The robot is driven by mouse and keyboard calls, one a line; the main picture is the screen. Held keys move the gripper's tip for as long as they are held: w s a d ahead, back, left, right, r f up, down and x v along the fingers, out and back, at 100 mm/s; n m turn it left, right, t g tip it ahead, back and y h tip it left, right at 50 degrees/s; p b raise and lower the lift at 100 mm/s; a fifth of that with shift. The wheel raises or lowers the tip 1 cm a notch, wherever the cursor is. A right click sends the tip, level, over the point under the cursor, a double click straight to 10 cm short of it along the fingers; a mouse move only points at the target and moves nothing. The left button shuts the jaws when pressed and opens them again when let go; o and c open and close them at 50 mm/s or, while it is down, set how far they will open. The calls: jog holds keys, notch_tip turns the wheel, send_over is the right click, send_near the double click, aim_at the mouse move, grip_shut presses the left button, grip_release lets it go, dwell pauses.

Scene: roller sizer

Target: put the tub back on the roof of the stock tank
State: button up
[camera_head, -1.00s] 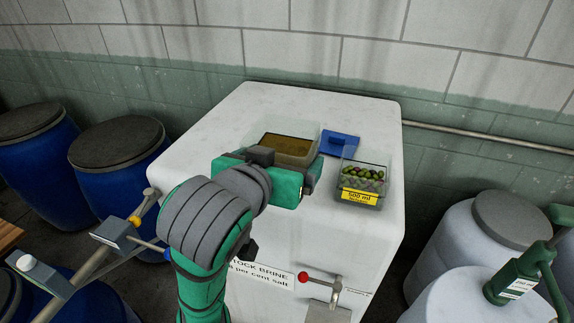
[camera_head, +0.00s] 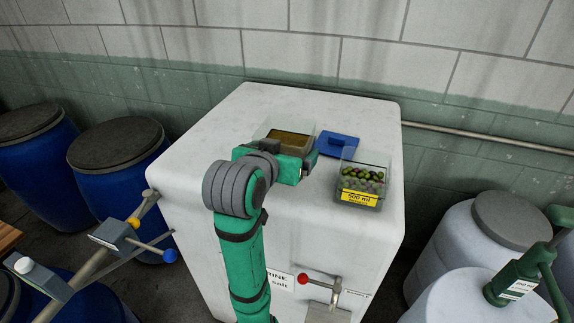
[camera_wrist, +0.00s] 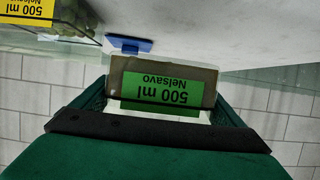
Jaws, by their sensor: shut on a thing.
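The tub (camera_head: 289,138) is clear, with brownish liquid inside, and stands upright over the roof of the white stock tank (camera_head: 220,120). In the wrist view the tub (camera_wrist: 162,85) shows a green "500 ml Nelsavo" label, upside down. My gripper (camera_head: 282,160) is shut on the tub from the front, one finger on each side. The gripper (camera_wrist: 160,108) hides the tub's lower front in the head view. I cannot tell whether the tub's base touches the roof.
A second clear tub (camera_head: 362,182) with a yellow label and green olives stands at the roof's right front. A blue block-like object (camera_head: 339,145) lies behind it, close to the held tub. Blue drums (camera_head: 118,180) stand left; the roof's left part is clear.

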jog(key=w+f, duration=0.3)
jog(key=shift+d+f, duration=0.1)
jog(key=shift+f, duration=0.1)
jog(key=shift+w+f, duration=0.4)
jog(key=shift+f, duration=0.15)
notch_tip(320, 180, down, 2)
jog(key=shift+s+f, duration=0.1)
jog(key=shift+s, duration=0.05)
jog(key=shift+f, duration=0.3)
jog(key=shift+w+f, duration=0.15)
jog(key=shift+w, duration=0.05)
jog(key=o, duration=1.8)
jog(key=shift+s+d+f, duration=0.1)
jog(key=shift+s, duration=0.05)
jog(key=shift+c, duration=0.2)
